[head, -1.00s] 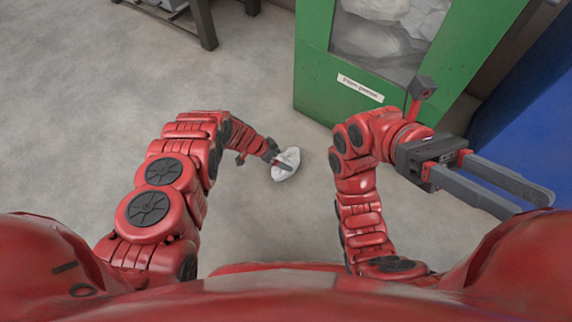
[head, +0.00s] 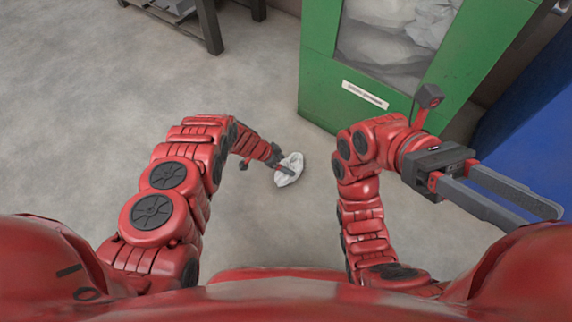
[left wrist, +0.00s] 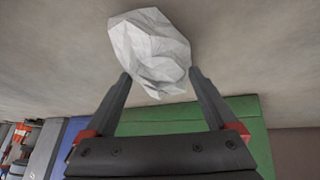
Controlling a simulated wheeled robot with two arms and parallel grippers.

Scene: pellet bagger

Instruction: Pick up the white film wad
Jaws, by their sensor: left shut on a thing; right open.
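The white film wad (head: 291,166) is a crumpled, faceted white lump, low over the concrete floor in the head view. My left gripper (head: 285,172) is shut on it. In the left wrist view the wad (left wrist: 150,48) sits between the two dark fingertips (left wrist: 160,78) of my left gripper. I cannot tell whether the wad touches the floor. My right gripper (head: 530,203) is open and empty at the right, away from the wad.
A green cabinet (head: 400,118) with a window showing pale bulky contents stands beyond my right arm. A blue surface (head: 525,125) is at the far right. A dark-legged table (head: 210,28) stands at the top left. The floor (head: 90,120) at left is clear.

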